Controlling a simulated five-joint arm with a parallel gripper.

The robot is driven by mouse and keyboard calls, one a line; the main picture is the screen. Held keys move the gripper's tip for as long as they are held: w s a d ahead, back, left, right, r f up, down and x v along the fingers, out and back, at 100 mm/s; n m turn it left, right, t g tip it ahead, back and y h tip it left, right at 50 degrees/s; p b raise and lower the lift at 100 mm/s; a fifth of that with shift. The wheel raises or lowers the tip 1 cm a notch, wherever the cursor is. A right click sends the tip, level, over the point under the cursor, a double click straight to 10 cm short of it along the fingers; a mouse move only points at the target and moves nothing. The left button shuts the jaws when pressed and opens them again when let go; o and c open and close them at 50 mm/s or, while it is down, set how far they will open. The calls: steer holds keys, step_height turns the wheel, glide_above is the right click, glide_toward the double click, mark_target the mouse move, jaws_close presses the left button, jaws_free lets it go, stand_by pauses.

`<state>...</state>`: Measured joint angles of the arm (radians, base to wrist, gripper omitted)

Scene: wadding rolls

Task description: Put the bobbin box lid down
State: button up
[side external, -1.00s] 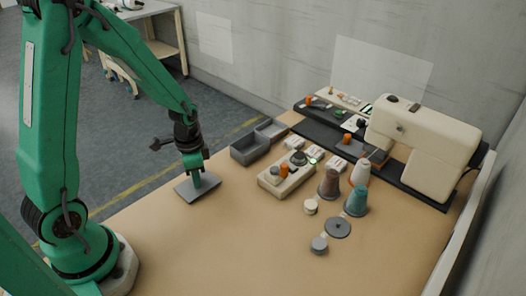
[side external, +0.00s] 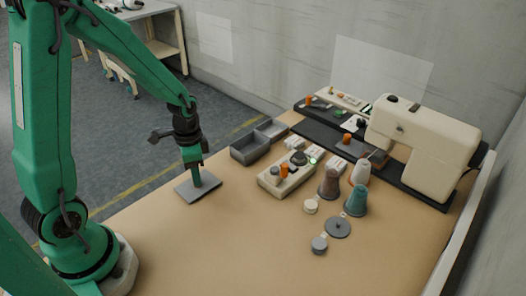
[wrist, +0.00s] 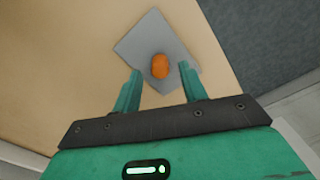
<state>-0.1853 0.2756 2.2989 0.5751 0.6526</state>
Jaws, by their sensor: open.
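The bobbin box lid (side external: 184,194) is a flat grey plate lying on the tan table near its left edge. In the wrist view the lid (wrist: 142,44) has an orange knob (wrist: 160,66) near its middle. My gripper (side external: 197,183) is just above the lid, pointing down. In the wrist view my gripper (wrist: 161,80) is open, with one green finger on each side of the knob and a gap to it. The knob is hidden in the side view. The grey box (side external: 246,155) with two open compartments stands at the table's back left edge, apart from the lid.
A cream block (side external: 272,184) with pegs and an orange piece stands right of the lid. Thread cones (side external: 355,200), a grey disc (side external: 337,228) and a sewing machine (side external: 425,150) are further right. The front of the table is clear.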

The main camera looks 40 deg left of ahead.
step_height(320, 180, up, 10)
stand_by(0.6)
stand_by(0.4)
steer(key=s+d+r+n+t, duration=0.5)
steer(key=s+r, duration=0.4)
steer(key=r, duration=0.2)
steer(key=shift+s+d+t, duration=0.3)
steer(key=shift+d, duration=0.2)
